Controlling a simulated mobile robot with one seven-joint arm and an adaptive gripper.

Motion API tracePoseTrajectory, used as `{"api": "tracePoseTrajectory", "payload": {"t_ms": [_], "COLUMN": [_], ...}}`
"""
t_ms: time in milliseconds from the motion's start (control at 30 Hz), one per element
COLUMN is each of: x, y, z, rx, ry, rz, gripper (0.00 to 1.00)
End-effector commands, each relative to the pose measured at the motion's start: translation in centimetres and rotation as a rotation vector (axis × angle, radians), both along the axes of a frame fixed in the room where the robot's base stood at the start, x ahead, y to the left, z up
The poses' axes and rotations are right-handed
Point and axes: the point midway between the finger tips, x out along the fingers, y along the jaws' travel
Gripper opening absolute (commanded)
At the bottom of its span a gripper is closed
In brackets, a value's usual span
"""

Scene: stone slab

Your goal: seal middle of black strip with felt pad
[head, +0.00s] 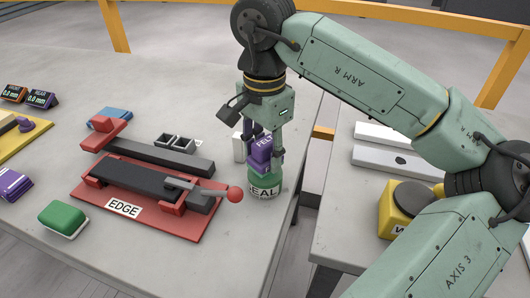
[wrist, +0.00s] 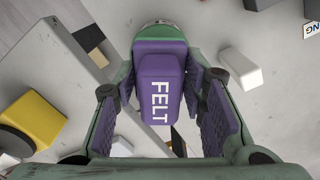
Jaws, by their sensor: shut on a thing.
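My gripper (head: 262,150) is shut on the purple felt pad (head: 261,148), lettered FELT. The pad (wrist: 160,85) also shows between both fingers in the wrist view. It is upright, over the green pot lettered SEAL (head: 265,187); I cannot tell whether it touches the pot's contents. A black strip (head: 135,179) lies in red clamps on the red board lettered EDGE (head: 190,222). A grey lever with a red ball knob (head: 235,194) lies across its right end. Another dark bar (head: 165,154) lies behind it.
A green block (head: 62,220) sits in front left. A purple block (head: 12,184) and a yellow board (head: 15,140) are at the far left. Small dark square cups (head: 175,142) stand behind the dark bar. A second table on the right holds white bars (head: 385,160) and a yellow block (head: 397,212).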

Motion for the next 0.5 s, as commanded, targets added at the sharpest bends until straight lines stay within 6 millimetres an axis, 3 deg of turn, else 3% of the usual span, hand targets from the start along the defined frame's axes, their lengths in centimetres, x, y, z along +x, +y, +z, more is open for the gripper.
{"api": "tracePoseTrajectory", "payload": {"t_ms": [500], "x": [0.0], "y": [0.0], "z": [4.5], "rx": [0.001], "ry": [-0.001], "rz": [0.0], "gripper": [0.16]}}
